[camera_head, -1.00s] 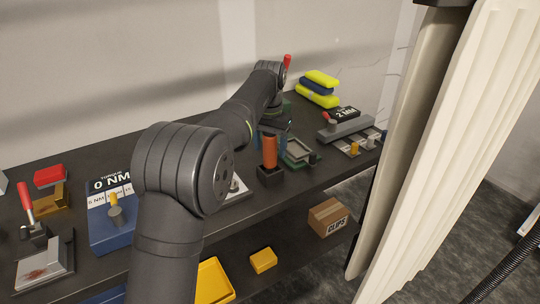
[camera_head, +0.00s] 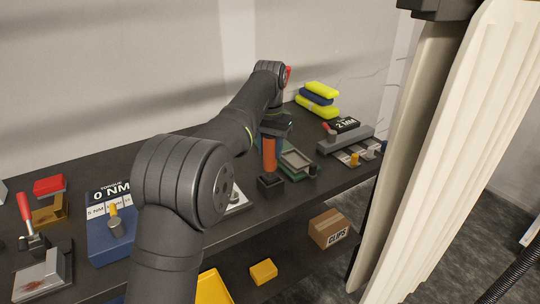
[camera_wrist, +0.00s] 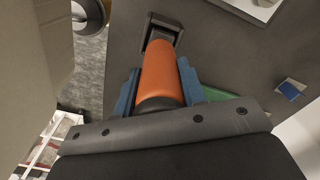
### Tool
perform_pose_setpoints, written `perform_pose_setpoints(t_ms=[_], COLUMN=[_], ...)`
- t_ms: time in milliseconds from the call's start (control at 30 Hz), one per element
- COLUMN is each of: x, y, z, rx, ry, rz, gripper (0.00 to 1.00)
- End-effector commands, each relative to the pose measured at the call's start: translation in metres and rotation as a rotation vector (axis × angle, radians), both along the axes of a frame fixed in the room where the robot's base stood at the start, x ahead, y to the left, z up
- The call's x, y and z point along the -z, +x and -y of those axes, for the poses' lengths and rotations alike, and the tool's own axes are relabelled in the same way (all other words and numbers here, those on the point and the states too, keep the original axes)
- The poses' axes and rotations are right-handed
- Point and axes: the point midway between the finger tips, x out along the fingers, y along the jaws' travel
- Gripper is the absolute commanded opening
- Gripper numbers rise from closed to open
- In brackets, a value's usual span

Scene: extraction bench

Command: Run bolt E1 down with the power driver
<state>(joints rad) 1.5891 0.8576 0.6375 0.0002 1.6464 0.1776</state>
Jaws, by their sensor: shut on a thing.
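In the wrist view the blue jaws of my gripper (camera_wrist: 157,88) sit on both sides of the orange driver (camera_wrist: 163,70). The dark square holder (camera_head: 270,184) is directly below the driver; I cannot tell whether the dark tip is fully clear of it. A pale plate (camera_head: 238,199) is partly hidden behind my arm. I cannot make out bolt E1.
A blue torque unit reading 0 NM (camera_head: 108,240) and a red-handled clamp (camera_head: 27,212) are at left. A green-grey tray (camera_head: 296,163), a 2 MM block (camera_head: 345,125) and yellow and blue cases (camera_head: 318,98) are at right. A clips box (camera_head: 328,228) sits below.

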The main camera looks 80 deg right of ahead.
Motion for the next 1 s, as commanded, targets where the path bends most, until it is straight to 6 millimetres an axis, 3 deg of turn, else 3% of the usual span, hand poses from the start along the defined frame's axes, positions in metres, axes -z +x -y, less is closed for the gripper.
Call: perform_pose_setpoints(t_ms=[300, 567, 767, 1000], x=[-0.049, -0.07, -0.082, -0.088], y=[0.0, 0.005, 0.044, 0.116], z=[0.001, -0.002, -0.023, -0.082], rx=[0.0, -0.005, -0.05, -0.145], ry=[-0.005, -0.002, -0.002, -0.003], rz=[0.0, 0.0, 0.001, 0.0], gripper=[0.15, 0.15, 0.15, 0.15])
